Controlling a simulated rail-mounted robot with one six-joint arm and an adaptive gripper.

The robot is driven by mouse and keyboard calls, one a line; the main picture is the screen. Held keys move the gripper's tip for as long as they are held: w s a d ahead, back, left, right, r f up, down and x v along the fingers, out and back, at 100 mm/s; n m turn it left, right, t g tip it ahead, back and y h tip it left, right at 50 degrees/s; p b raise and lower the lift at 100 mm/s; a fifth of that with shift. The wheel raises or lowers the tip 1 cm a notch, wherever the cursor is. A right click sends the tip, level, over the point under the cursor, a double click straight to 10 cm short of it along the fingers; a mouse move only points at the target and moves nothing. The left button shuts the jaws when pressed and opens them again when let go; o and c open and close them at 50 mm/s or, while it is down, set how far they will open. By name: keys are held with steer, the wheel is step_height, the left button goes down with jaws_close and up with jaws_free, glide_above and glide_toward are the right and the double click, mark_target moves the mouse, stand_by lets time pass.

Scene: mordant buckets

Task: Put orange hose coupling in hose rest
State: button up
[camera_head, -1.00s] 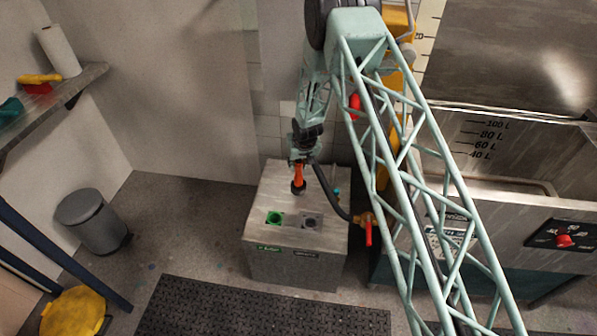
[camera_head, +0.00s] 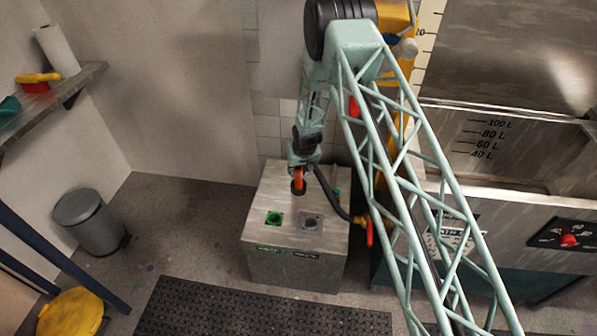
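The orange hose coupling (camera_head: 299,180) hangs upright below my gripper (camera_head: 301,166), its dark lower end pointing down over the steel box. My gripper appears shut on it, though the fingers are small and partly hidden. The steel box (camera_head: 262,235) has a green-ringed socket (camera_head: 274,218) and a grey-ringed socket (camera_head: 310,222) in its top, with labels on its front. I cannot read which socket is the hose rest. The coupling is apart from both sockets and behind them in the picture. A dark hose (camera_head: 328,190) curves beside it to the right.
A steel tank with a red knob (camera_head: 569,239) stands right, with a red-handled valve (camera_head: 368,230) near the box. A grey bin (camera_head: 90,220), yellow lid (camera_head: 72,312) and wall shelf (camera_head: 50,100) are left. A dark mat (camera_head: 250,310) lies in front; floor left of the box is clear.

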steer(key=o, duration=0.3)
steer(key=shift+r, duration=0.1)
steer(key=shift+r, duration=0.15)
steer(key=p+v, duration=0.2)
steer(key=v, duration=0.9)
steer(key=shift+r, duration=0.35)
steer(key=shift+s, duration=0.15)
